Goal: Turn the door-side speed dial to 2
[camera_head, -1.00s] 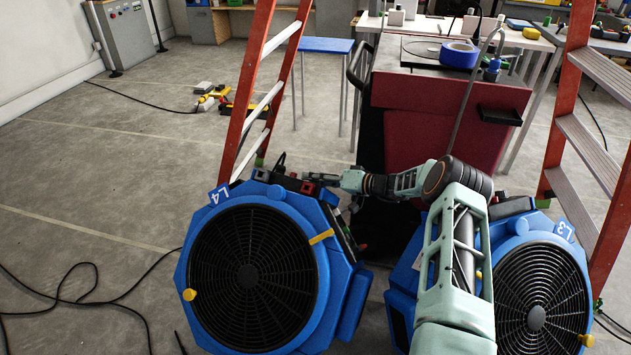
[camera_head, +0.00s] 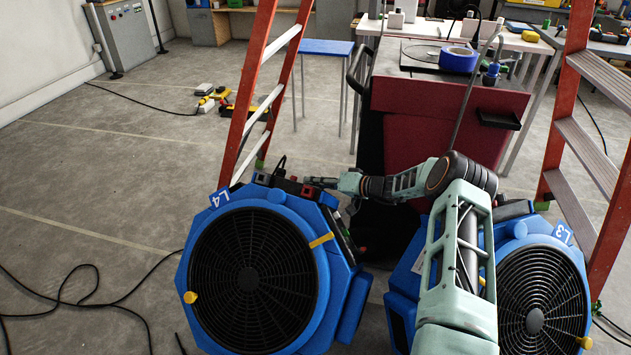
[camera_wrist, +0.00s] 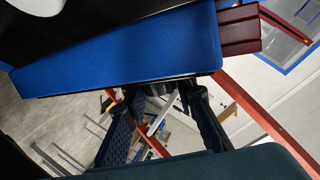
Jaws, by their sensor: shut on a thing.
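A blue fan marked L4 (camera_head: 335,290) stands at centre left on the floor. A second blue fan marked L3 (camera_head: 518,238) stands at right, partly behind my arm. My gripper (camera_head: 308,181) is at the top rear of the L4 fan, by small black and red fittings (camera_head: 310,191). In the wrist view my two dark fingers (camera_wrist: 160,92) close around a dark piece (camera_wrist: 158,88) below a blue housing edge (camera_wrist: 125,62). This piece looks like a knob. Its markings and setting are hidden. I cannot tell which dial is door-side.
An orange ladder (camera_head: 263,75) rises behind the L4 fan; another ladder (camera_head: 568,130) stands at right. A dark red cabinet (camera_head: 425,125) stands behind my arm. Black cable (camera_head: 75,293) lies on the left floor, which is otherwise mostly clear.

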